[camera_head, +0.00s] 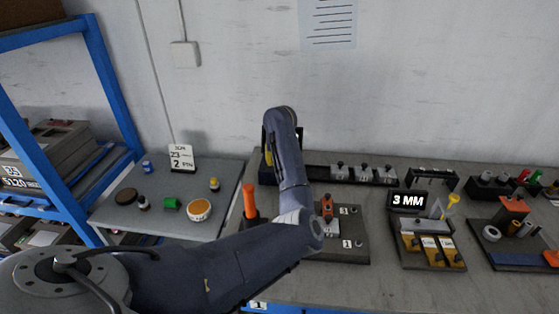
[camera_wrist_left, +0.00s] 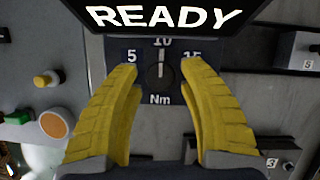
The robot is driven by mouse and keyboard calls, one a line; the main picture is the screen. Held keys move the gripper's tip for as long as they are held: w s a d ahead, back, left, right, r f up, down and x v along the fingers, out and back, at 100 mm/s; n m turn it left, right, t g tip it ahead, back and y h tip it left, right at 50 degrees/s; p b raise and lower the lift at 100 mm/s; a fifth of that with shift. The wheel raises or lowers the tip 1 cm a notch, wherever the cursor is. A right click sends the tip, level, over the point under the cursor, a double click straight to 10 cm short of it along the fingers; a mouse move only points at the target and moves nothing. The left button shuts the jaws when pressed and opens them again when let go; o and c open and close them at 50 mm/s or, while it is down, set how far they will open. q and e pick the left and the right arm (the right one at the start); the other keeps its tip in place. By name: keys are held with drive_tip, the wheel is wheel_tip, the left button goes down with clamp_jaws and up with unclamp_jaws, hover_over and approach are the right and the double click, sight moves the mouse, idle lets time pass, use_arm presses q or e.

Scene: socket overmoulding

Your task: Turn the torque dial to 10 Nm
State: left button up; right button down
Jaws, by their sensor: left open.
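The torque dial (camera_wrist_left: 160,76) shows in the left wrist view as a dark round knob on a dark panel marked 5, 10, 15 and Nm. Its pale pointer line stands upright, towards the 10. My left gripper (camera_wrist_left: 160,67) is open, with its two yellow fingers on either side of the dial and a visible gap to it on both sides. A lit display reading READY (camera_wrist_left: 165,16) sits above the dial. In the head view my left arm hides most of the dial's unit and the gripper. My right gripper is in neither view.
The grey bench (camera_head: 375,285) carries an orange-handled tool (camera_head: 250,201), a 3 MM display (camera_head: 408,200) and a fixture with yellow parts (camera_head: 432,250). A side table (camera_head: 190,226) holds small jars and a card. A blue rack (camera_head: 107,72) stands at the left.

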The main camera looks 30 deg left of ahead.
use_arm(q)
drive_tip(key=v, duration=1.1)
drive_tip(key=shift+s+r, duration=0.15)
drive_tip(key=shift+r, duration=0.1)
